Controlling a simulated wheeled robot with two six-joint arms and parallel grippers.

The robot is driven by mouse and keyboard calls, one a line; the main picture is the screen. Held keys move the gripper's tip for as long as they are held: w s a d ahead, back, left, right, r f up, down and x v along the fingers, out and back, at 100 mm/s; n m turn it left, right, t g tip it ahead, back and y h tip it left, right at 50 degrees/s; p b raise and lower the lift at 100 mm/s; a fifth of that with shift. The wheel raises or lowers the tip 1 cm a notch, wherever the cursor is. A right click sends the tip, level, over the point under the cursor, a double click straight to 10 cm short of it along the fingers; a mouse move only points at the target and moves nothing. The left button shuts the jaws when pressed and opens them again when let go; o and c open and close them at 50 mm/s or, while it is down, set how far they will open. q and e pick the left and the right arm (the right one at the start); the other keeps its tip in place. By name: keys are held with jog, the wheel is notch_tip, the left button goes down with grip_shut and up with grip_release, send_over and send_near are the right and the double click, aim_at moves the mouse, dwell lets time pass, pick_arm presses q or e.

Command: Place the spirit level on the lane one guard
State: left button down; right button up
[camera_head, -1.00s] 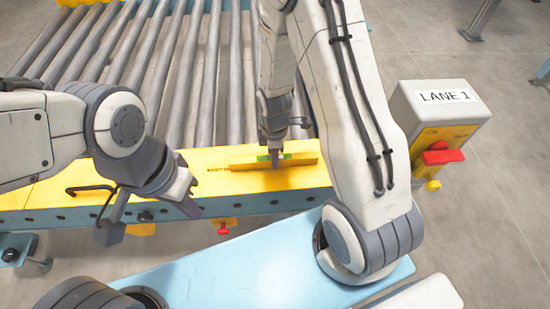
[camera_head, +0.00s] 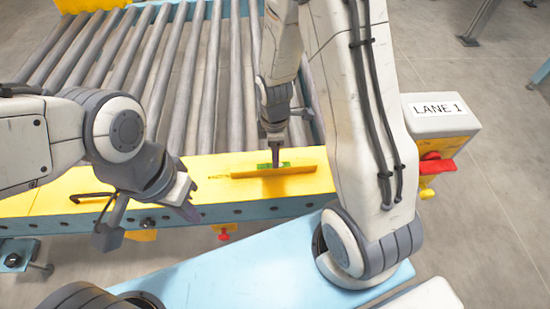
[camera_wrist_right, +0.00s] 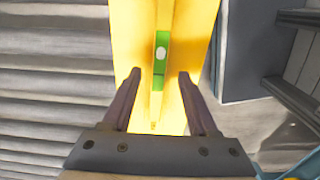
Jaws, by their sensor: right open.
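The spirit level (camera_head: 299,171) is a thin yellow bar with a green vial. It lies lengthwise on the yellow guard (camera_head: 215,168) at the near end of the rollers. My right gripper (camera_head: 276,163) points down at the level's middle. In the right wrist view the level (camera_wrist_right: 161,22) runs between my open right fingers (camera_wrist_right: 160,76), with a gap visible on each side. The guard (camera_wrist_right: 133,30) fills the middle of that view. My left gripper (camera_head: 188,205) hangs in front of the guard, left of the level; its opening is unclear and nothing shows in it.
Grey rollers (camera_head: 165,70) stretch away behind the guard. A box marked LANE 1 (camera_head: 455,124) with a red part (camera_head: 436,166) stands at right. A black handle (camera_head: 90,195) is on the guard's left part. A red knob (camera_head: 224,237) hangs below the guard.

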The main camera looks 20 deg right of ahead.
jog(key=s+a+r+m+p, duration=0.1)
jog(key=s+a+r+m, duration=0.2)
jog(key=r, duration=0.4)
jog(key=s+a+r, duration=0.4)
jog(key=a+r, duration=0.2)
jog(key=r, duration=0.1)
jog(key=s+a+r+m, duration=0.1)
jog(key=s+r+m, duration=0.1)
jog(key=s, duration=0.3)
jog(key=s+a+r+m+y, duration=0.1)
jog(key=s+a+r+m, duration=0.1)
jog(key=s, duration=0.3)
jog(key=shift+s+a+r+m, duration=0.3)
jog(key=shift+s+r, duration=0.1)
jog(key=shift+r, duration=0.15)
notch_tip(320, 180, up, 19)
jog(key=p, duration=1.9)
